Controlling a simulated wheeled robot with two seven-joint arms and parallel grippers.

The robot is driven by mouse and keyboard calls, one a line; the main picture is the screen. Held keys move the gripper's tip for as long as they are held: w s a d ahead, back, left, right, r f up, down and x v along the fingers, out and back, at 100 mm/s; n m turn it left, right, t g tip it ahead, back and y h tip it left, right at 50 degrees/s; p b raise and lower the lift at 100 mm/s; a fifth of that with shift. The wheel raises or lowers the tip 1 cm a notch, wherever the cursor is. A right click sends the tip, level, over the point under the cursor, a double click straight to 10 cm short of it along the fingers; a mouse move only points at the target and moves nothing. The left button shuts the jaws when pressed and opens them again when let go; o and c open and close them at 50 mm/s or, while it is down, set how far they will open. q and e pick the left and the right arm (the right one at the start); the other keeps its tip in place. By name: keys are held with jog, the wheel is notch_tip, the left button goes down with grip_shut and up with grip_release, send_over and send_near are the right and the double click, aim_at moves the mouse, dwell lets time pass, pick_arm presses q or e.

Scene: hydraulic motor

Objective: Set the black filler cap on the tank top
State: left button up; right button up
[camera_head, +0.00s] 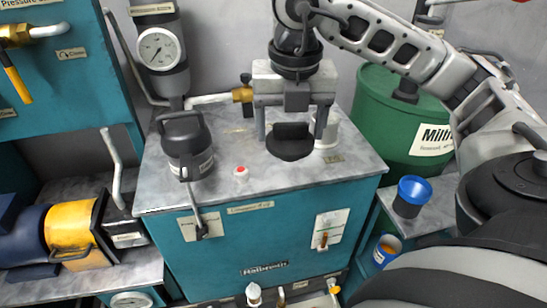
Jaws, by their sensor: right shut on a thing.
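The teal tank has a grey metal top (225,185). My right gripper (291,125) comes down from above over the right half of that top. It is shut on the black filler cap (290,148), a round disc with an upright tab between the two fingers. The cap is at or just above the tank top; I cannot tell whether it touches. Any opening beneath the cap is hidden by it. My left gripper is not in view.
A pale cylinder (328,132) stands just behind the right finger. A brass valve (242,94), a black canister (188,148) and a small red-and-white button (241,172) are on the tank top. A gauge (159,48) rises behind; a green drum (400,115) stands right.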

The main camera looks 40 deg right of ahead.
jog(key=shift+s+d+r+m, duration=0.1)
jog(key=shift+d+r+m, duration=0.05)
jog(key=shift+m, duration=0.35)
jog(key=shift+s+d+r+m, duration=0.1)
jog(key=shift+d+m, duration=0.05)
jog(key=shift+m, duration=0.35)
jog(key=shift+w+d+f, duration=0.15)
jog(key=shift+w, duration=0.1)
jog(key=w+d+f, duration=0.2)
jog(key=w+f, duration=0.1)
jog(key=w, duration=0.1)
jog(key=w+d+f, duration=0.2)
jog(key=w+f, duration=0.1)
jog(key=w+d+f, duration=0.2)
jog(key=w+f, duration=0.1)
jog(key=w, duration=0.1)
jog(key=shift+w+d+f, duration=0.1)
jog(key=shift+w+f, duration=0.1)
jog(key=shift+w, duration=0.15)
notch_tip(320, 180, down, 2)
jog(key=shift+f, duration=0.15)
jog(key=shift+d+f, duration=0.1)
jog(key=shift+f, duration=0.45)
